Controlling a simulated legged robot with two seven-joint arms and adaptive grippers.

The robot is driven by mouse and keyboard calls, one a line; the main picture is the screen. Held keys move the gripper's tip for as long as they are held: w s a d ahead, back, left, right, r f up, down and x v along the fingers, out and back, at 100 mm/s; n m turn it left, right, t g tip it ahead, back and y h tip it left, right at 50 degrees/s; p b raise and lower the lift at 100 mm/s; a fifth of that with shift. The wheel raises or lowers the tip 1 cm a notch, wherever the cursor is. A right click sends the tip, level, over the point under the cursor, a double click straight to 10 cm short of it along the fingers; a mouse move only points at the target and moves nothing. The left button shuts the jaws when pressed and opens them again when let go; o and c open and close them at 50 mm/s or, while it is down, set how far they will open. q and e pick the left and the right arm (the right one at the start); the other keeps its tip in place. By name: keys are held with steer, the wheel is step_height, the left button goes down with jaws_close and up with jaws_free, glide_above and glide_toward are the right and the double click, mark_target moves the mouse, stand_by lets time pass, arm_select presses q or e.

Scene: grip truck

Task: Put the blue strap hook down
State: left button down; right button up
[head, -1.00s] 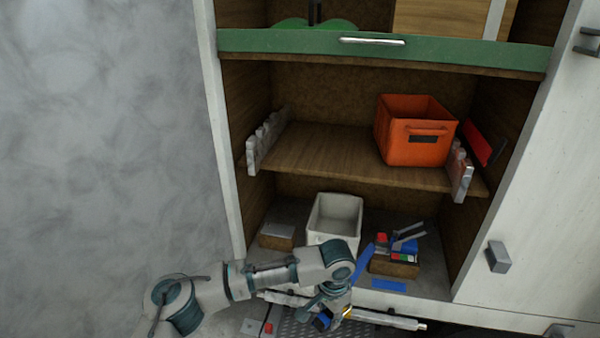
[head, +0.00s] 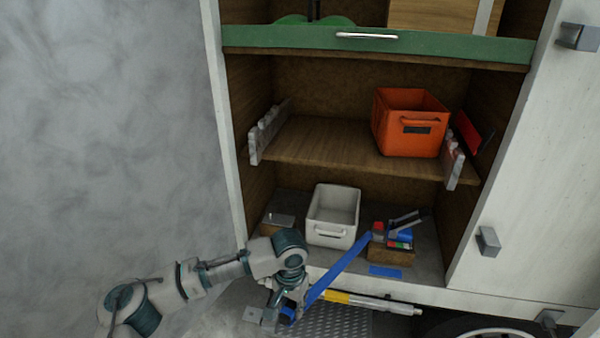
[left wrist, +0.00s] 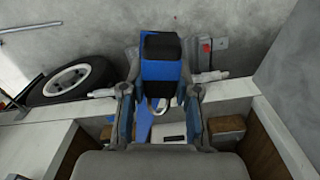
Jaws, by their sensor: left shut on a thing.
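My left gripper (head: 288,306) is low in front of the cabinet's bottom edge, shut on the blue strap hook. In the left wrist view the gripper's fingers (left wrist: 160,102) close on the blue and black strap hook (left wrist: 162,70). A blue strap (head: 338,268) runs taut from the gripper up to the right, to the ratchet (head: 398,233) on a wooden block on the cabinet floor. Much of the hook is hidden by the gripper in the head view. My right gripper is in neither view.
A white bin (head: 331,241) stands on the cabinet floor. An orange crate (head: 411,141) is on the shelf (head: 320,147) above. A metal bar (head: 375,303) with a yellow band crosses below the cabinet. A wheel (left wrist: 75,80) shows in the left wrist view.

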arm_select(q)
steer(key=s+a+r+n, duration=0.15)
steer(key=a+n, duration=0.65)
steer(key=a, duration=0.9)
step_height(320, 180, down, 12)
steer(key=m, duration=0.2)
steer(key=shift+a+f+m, duration=0.15)
steer(key=shift+a+m, duration=0.15)
steer(key=shift+a+f, duration=0.1)
